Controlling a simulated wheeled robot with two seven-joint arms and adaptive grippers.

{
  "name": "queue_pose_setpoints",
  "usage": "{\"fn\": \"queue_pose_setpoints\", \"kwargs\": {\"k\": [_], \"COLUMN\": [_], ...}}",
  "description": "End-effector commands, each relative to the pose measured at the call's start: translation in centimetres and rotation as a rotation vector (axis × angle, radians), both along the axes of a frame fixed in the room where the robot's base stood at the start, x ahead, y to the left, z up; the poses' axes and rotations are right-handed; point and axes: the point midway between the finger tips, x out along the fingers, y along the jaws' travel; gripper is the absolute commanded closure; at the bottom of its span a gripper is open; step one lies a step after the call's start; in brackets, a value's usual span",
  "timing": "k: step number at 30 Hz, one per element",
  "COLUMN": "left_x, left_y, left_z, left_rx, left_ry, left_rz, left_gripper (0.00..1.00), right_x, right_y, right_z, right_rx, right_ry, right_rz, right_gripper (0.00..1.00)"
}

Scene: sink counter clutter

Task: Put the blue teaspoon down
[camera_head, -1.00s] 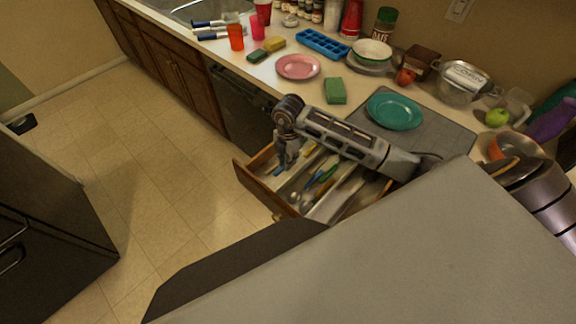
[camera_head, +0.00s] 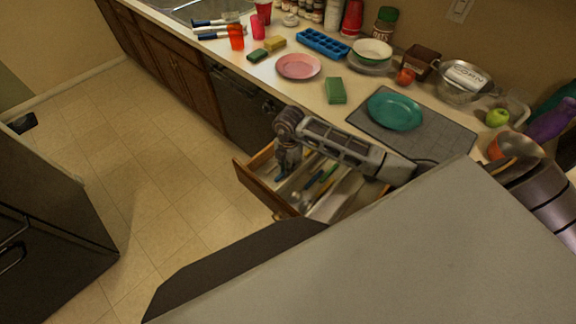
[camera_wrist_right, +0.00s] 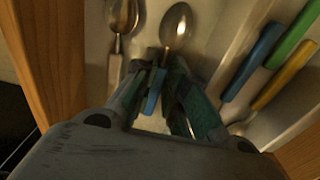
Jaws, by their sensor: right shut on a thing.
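The blue teaspoon (camera_wrist_right: 176,27) has a metal bowl and a blue handle that shows between my fingers in the right wrist view. My right gripper (camera_wrist_right: 162,88) is shut on this handle. In the head view my right gripper (camera_head: 285,168) points down into the open wooden drawer (camera_head: 262,194), near its front left corner. The spoon lies low over the light drawer floor in the wrist view; I cannot tell whether it touches. A bit of blue handle (camera_head: 280,177) shows beside the fingers in the head view. My left gripper is not in view.
Another metal spoon (camera_wrist_right: 121,18) lies left of the teaspoon. Blue, green and yellow handled utensils lie right, past a pale divider (camera_wrist_right: 228,62). The drawer's wooden side wall (camera_wrist_right: 56,50) is close on the left.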

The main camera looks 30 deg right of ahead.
Motion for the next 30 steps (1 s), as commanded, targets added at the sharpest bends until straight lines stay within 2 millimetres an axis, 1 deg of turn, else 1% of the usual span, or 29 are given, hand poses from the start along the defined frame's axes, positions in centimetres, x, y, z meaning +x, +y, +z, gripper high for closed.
{"fn": "queue_pose_setpoints", "kwargs": {"k": [9,10,12,24,30], "left_x": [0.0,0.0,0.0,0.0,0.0], "left_y": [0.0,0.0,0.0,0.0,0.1], "left_z": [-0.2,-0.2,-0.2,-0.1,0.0], "left_rx": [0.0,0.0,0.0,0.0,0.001], "left_ry": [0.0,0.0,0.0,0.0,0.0], "left_rz": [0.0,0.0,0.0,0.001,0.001], "left_gripper": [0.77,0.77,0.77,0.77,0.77], "right_x": [0.0,0.0,0.0,0.0,0.1], "right_y": [0.0,0.0,0.0,0.0,-0.1], "right_z": [-0.3,-0.3,-0.3,-0.1,1.0], "right_rx": [-0.001,0.0,-0.001,-0.001,-0.002], "right_ry": [0.0,0.0,0.0,0.0,-0.002], "right_rz": [0.0,0.0,0.0,0.0,-0.001], "right_gripper": [1.0,0.85,0.77,0.77,0.77]}}
